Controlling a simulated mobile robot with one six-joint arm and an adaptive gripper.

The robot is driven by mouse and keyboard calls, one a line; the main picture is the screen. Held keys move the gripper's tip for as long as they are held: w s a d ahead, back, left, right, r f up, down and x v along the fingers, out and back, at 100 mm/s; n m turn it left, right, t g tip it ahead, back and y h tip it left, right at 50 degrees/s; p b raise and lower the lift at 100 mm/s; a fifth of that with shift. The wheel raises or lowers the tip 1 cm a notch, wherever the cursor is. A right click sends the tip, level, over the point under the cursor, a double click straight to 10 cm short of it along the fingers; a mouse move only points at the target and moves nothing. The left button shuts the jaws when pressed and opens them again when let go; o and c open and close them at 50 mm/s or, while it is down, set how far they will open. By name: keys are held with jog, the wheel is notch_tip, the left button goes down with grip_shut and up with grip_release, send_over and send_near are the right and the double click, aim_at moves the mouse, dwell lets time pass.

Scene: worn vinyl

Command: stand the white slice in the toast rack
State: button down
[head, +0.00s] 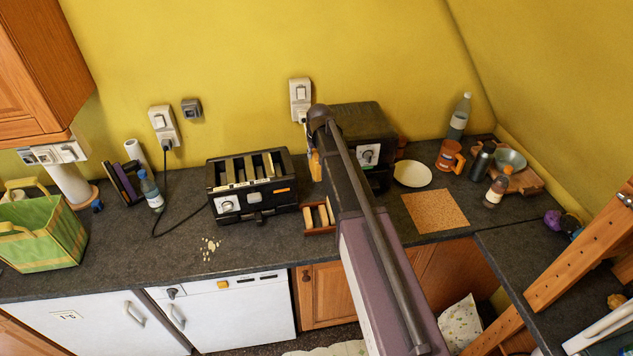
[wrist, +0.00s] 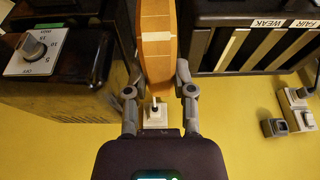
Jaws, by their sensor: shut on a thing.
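In the head view the slice (head: 315,165) shows as a small orange-tan edge beside my arm, between the two dark appliances. The toast rack (head: 319,230) is a small reddish-brown wooden frame with pale upright pieces, on the counter right of the slotted toaster. The slice is apart from the rack, behind and above it in the head view. My arm hides most of the gripper there, and the rack cannot be made out in the wrist view.
A black slotted toaster (head: 248,201) stands left of the rack, and a dark appliance with a dial (head: 369,154) stands behind my arm. A white plate (head: 412,174) and a cork mat (head: 435,211) lie to the right. Crumbs (head: 209,247) lie on the counter.

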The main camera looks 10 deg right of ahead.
jog(key=shift+a, duration=0.15)
jog(key=shift+f, duration=0.1)
jog(key=shift+a+f+b, duration=0.15)
jog(key=shift+f+b, duration=0.5)
jog(key=shift+b, duration=0.1)
notch_tip(320, 180, down, 11)
jog(key=s+b, duration=0.1)
jog(key=b, duration=0.9)
jog(key=shift+d+m+b, duration=0.25)
jog(key=shift+m+b, duration=0.15)
jog(key=shift+s+r, duration=0.1)
jog(key=shift+s, duration=0.05)
notch_tip(320, 180, down, 6)
jog(key=b, duration=0.6)
jog(key=shift+f+b, duration=2.95)
